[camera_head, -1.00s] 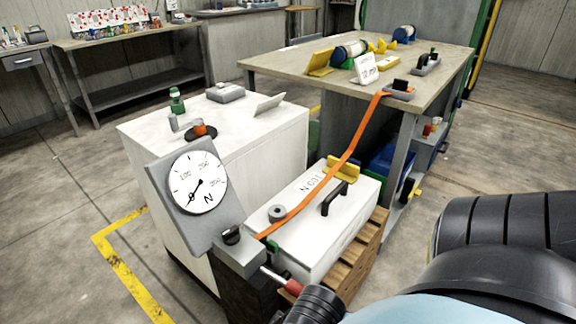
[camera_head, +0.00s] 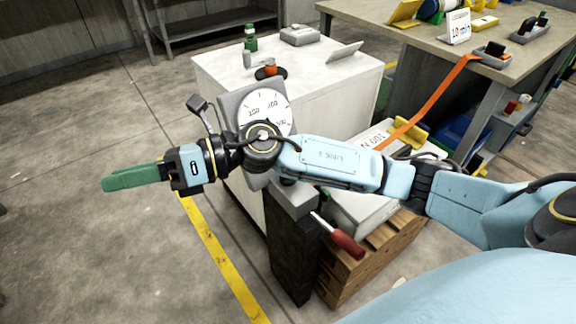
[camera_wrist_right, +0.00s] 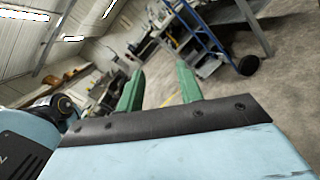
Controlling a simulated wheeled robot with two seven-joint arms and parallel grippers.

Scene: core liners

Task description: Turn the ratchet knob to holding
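The ratchet knob does not show now; my right arm covers the grey housing around it. The grey housing (camera_head: 291,201) on the dark post shows below my arm, with a red-handled lever (camera_head: 345,242) sticking out. The white gauge dial (camera_head: 265,108) shows only its upper part above my arm. My right gripper (camera_head: 106,184) reaches across to the left of the post, over bare floor, pointing left. In the right wrist view its two green fingers (camera_wrist_right: 159,75) stand apart with nothing between them. My left gripper is not in view.
An orange strap (camera_head: 432,103) runs from the wooden bench (camera_head: 400,37) down to a white case on a wooden pallet (camera_head: 372,258). A white cabinet (camera_head: 330,92) stands behind the gauge. Floor at left is clear, with a yellow line (camera_head: 220,262).

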